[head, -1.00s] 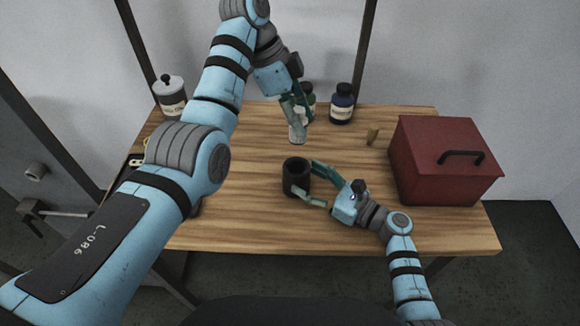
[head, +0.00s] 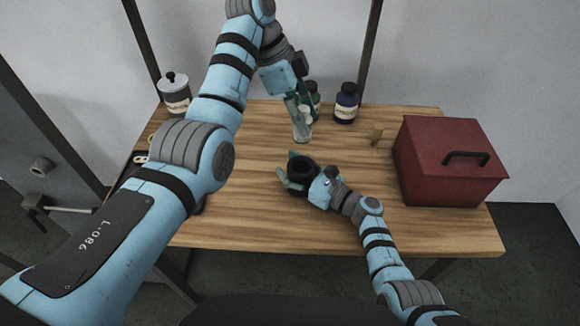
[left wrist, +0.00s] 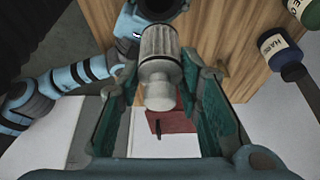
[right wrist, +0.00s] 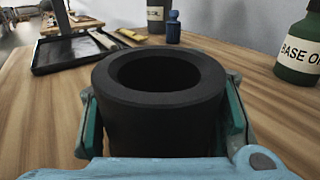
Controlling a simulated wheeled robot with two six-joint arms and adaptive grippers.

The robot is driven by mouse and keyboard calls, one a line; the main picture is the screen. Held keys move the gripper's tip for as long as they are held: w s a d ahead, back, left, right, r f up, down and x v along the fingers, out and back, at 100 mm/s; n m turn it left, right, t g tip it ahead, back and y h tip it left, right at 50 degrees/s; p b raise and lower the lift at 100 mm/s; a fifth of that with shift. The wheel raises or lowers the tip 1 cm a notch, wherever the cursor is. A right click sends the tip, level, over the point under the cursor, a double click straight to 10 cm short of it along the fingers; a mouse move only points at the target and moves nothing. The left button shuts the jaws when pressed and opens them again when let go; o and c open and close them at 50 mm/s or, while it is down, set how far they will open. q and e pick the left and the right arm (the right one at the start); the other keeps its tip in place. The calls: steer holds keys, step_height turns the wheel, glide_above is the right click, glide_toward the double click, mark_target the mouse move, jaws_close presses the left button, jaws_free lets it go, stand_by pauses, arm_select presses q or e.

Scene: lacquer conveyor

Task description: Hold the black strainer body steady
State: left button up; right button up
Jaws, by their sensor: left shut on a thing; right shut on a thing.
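The black strainer body (head: 301,167) stands upright on the table, open end up. It fills the middle of the right wrist view (right wrist: 155,130). My right gripper (head: 289,171) is shut around it, one finger on each side. My left gripper (head: 300,112) is higher and farther back, shut on a pale, ribbed cylindrical piece with a whitish knob (head: 303,130). That piece also shows between the fingers in the left wrist view (left wrist: 160,45). It is apart from the strainer body in the head view. The inside of the body is dark.
A red box (head: 450,165) with a black handle stands at the right. A dark blue bottle (head: 345,103), a green bottle (head: 315,98) and a small brown peg (head: 377,135) are at the back. A lidded canister (head: 174,95) and a black tray (right wrist: 65,55) are on the left side.

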mark_target(302, 158)
steer(key=shift+c, duration=1)
arm_select(q)
steer(key=shift+s+d+f+n, duration=0.1)
steer(key=shift+s+f+n, duration=0.1)
steer(key=shift+f, duration=0.55)
steer(key=shift+s+d+f+n, duration=0.1)
steer(key=shift+f+n, duration=0.1)
steer(key=shift+f, duration=0.55)
steer(key=shift+f, duration=2.5)
steer(key=shift+f, duration=2.05)
steer(key=o, duration=1.1)
